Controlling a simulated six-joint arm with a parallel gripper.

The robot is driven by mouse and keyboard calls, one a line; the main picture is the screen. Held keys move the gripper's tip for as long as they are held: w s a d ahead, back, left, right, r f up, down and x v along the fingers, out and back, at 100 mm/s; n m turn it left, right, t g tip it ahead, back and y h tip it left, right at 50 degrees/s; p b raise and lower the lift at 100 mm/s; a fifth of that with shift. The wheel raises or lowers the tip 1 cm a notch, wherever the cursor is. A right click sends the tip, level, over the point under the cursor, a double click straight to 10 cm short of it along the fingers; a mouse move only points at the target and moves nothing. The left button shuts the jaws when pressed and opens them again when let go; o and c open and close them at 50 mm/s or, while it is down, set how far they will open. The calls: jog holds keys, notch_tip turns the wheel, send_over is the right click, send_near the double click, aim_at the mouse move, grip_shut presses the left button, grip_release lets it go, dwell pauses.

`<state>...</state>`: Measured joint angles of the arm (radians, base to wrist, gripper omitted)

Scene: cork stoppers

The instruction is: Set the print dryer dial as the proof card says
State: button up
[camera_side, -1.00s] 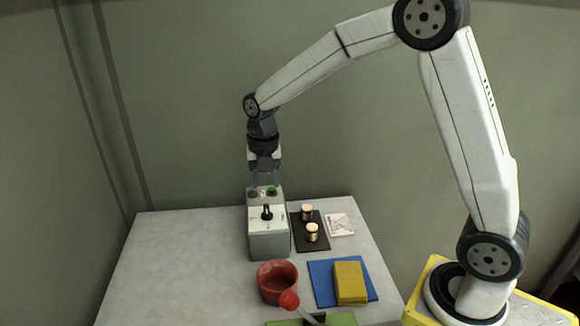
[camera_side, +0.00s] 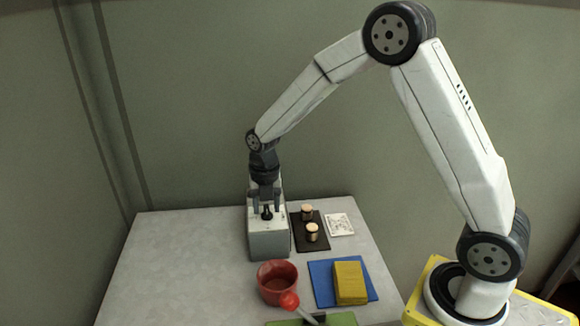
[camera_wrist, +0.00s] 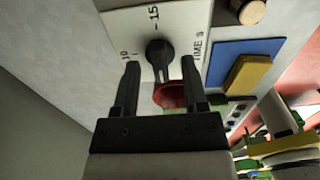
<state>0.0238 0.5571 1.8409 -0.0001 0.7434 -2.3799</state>
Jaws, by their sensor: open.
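The print dryer (camera_side: 269,241) is a grey box with a pale sloped face. Its black dial knob (camera_side: 266,213) shows on that face and also in the wrist view (camera_wrist: 159,55), where the markings "10", "15" and "TIME" are printed around it. My gripper (camera_side: 267,206) is open, with one finger on each side of the knob; I cannot tell whether they touch it. The fingers also show in the wrist view (camera_wrist: 158,75). The likely proof card (camera_side: 340,224) is a small white card at the right; its marks are too small to read.
Two cork-topped jars (camera_side: 312,232) stand on a dark mat (camera_side: 322,246) right of the dryer. In front are a red pot (camera_side: 277,284), a blue mat (camera_side: 323,291) with a yellow block (camera_side: 350,282), and a red-ended tool (camera_side: 290,301). The table's left side is clear.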

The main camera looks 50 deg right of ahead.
jog(key=shift+f, duration=0.25)
grip_shut()
